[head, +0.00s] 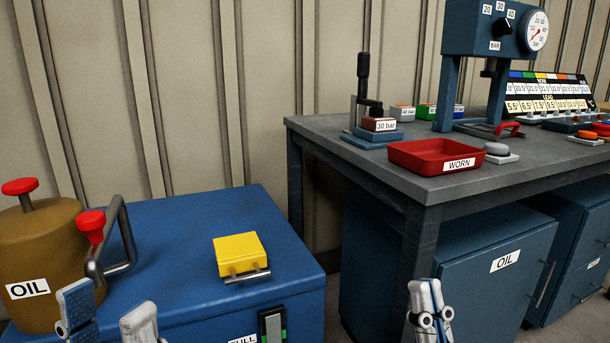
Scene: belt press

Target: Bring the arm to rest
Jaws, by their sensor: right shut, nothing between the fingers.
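My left gripper (108,302) is at the bottom left, in front of the blue cabinet. Its two fingers stand well apart, and nothing shows between them. My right gripper (426,300) is at the bottom, right of centre, in front of the grey workbench's leg. Its pale fingers are together, pointing up, with nothing held. Both grippers are cut off by the lower picture edge, so their wrists and arms are hidden.
The blue cabinet (185,215) carries a yellow block (238,253), a brown OIL can (38,250) and a red-knobbed bent handle (118,240). The workbench (360,170) bears a red WORN tray (425,155) and a gauge press (487,28). A gap separates cabinet and bench.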

